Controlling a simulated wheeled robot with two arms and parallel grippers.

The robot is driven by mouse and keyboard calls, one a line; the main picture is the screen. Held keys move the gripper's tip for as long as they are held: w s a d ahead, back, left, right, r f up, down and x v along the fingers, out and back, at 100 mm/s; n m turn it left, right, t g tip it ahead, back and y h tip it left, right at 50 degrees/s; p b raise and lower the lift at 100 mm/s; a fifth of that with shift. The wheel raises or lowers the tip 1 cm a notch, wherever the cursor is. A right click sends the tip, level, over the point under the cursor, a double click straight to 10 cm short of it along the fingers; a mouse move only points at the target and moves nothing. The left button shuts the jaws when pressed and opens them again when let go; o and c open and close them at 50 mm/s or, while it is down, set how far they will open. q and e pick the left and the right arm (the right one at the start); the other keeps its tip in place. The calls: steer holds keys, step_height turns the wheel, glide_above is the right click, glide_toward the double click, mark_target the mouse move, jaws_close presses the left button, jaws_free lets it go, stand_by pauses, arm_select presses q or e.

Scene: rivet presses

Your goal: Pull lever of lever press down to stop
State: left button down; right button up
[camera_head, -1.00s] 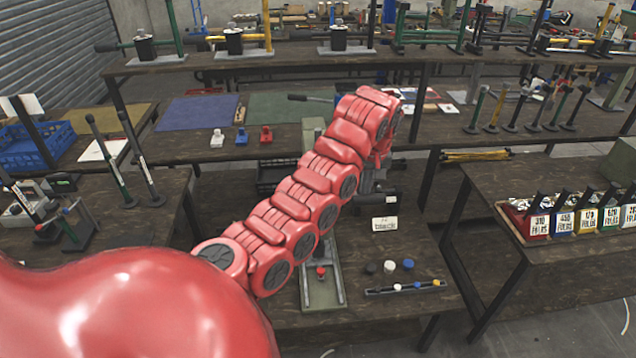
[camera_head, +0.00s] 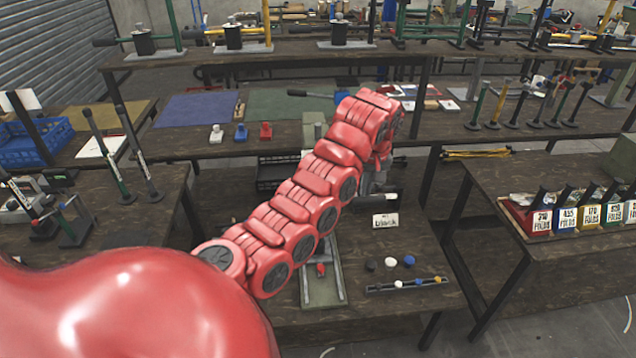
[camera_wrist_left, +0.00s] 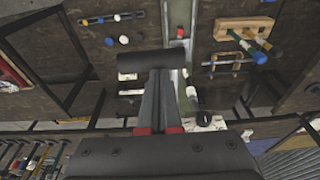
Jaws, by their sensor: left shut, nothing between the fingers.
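The lever press has a grey-green base (camera_head: 334,285) on the low middle table, with a small red part on it. My red left arm hides most of its upper part. A black-handled lever (camera_head: 310,95) shows left of my arm; I cannot tell for sure that it belongs to this press. My left gripper (camera_head: 373,184) points down beyond the arm, partly hidden by it. In the left wrist view its fingers (camera_wrist_left: 160,78) are shut and empty. A thick dark bar (camera_wrist_left: 160,63) lies crosswise at the fingertips; contact is unclear. My right gripper is out of view.
A white label card (camera_head: 385,220), loose knobs (camera_head: 390,262) and a narrow strip with small knobs (camera_head: 405,285) lie right of the press. A side table at right holds labelled boxes (camera_head: 565,218). Two upright levers (camera_head: 140,150) stand at left.

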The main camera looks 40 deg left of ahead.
mark_target(363, 205)
arm_select(q)
steer(key=shift+f+b, duration=1)
steer(key=shift+f, duration=0.4)
steer(key=shift+f+b, duration=1.25)
steer(key=shift+f, duration=0.45)
steer(key=f+b, duration=0.3)
steer(key=shift+w+a, duration=0.15)
steer(key=shift+a, duration=0.1)
